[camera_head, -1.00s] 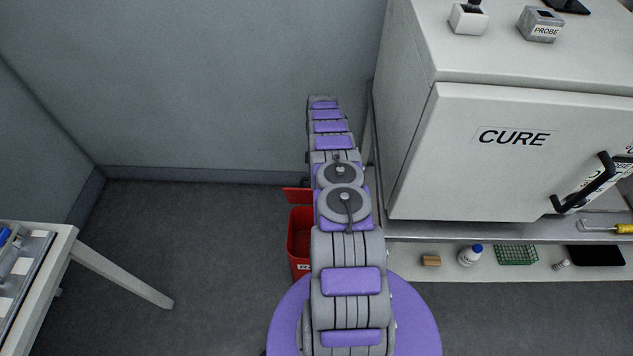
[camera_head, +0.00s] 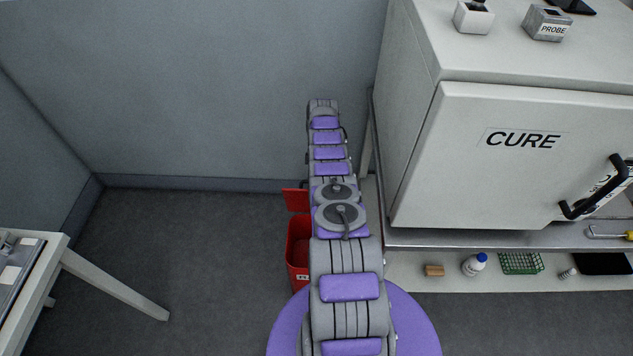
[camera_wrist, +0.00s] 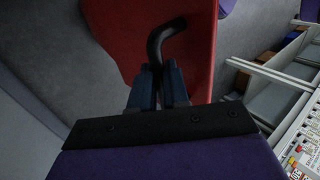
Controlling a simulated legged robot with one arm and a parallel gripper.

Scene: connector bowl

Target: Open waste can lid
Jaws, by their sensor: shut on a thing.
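The red waste can (camera_head: 299,246) stands on the floor by the back wall, partly hidden behind my arm in the head view. Its red lid (camera_head: 296,200) is raised at the back, and the dark inside of the can shows. In the wrist view the red lid (camera_wrist: 110,32) fills the top middle, with a black bent handle (camera_wrist: 160,40) on it. My gripper (camera_wrist: 158,82) has its dark blue fingers shut on this handle. In the head view my gripper is hidden by my arm.
A large white cabinet marked CURE (camera_head: 520,150) stands close on the right, on a bench with a lower shelf (camera_head: 455,283) holding a bottle (camera_head: 474,264) and a green basket (camera_head: 520,263). A white table (camera_head: 50,258) is at the left. Floor between is clear.

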